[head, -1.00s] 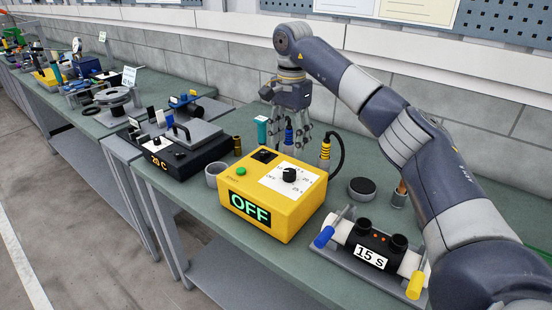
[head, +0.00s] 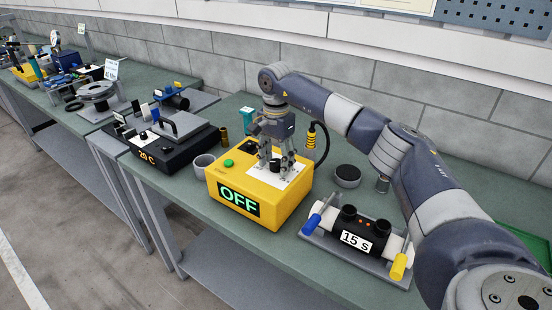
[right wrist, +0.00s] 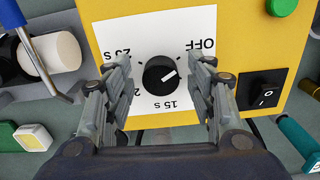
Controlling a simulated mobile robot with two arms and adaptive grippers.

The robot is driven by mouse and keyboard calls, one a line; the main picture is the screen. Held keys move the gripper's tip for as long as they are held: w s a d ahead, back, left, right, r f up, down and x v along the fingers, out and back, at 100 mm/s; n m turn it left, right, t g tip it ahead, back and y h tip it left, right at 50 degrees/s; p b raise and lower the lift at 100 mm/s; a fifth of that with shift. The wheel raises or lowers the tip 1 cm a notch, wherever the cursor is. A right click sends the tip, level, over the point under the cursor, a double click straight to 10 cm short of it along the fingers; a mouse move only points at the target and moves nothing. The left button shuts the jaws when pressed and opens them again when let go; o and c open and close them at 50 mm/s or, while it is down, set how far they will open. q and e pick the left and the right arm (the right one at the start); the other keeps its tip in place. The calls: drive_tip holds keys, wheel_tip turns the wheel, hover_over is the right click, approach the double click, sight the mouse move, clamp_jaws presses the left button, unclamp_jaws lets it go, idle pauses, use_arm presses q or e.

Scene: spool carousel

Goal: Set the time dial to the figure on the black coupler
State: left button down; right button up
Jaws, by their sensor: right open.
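The yellow box (head: 262,208) stands on the bench with its display (head: 238,200) reading "OFF". The time dial (right wrist: 160,75) is a black knob on a white plate with OFF, 15 s and 25 s marks. In the right wrist view its white pointer points up and right, toward OFF. My right gripper (head: 276,168) is over the box top, and its open fingers (right wrist: 161,70) are on either side of the dial. I cannot tell whether they touch it. The black coupler (head: 362,226) lies to the right on a grey base, labelled "15 s". My left gripper is out of view.
A black rocker switch (right wrist: 263,95) and a green button (head: 229,163) are on the box top. A grey cup (head: 204,166) and a black plate unit (head: 160,158) showing "20 C" are to the left.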

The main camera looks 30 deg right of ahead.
drive_tip(key=shift+c, duration=0.6)
drive_tip(key=c, duration=0.9)
drive_tip(key=shift+c, duration=0.2)
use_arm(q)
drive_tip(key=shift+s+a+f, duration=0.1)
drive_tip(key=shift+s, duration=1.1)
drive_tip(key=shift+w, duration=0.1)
use_arm(e)
drive_tip(key=shift+m, duration=0.3)
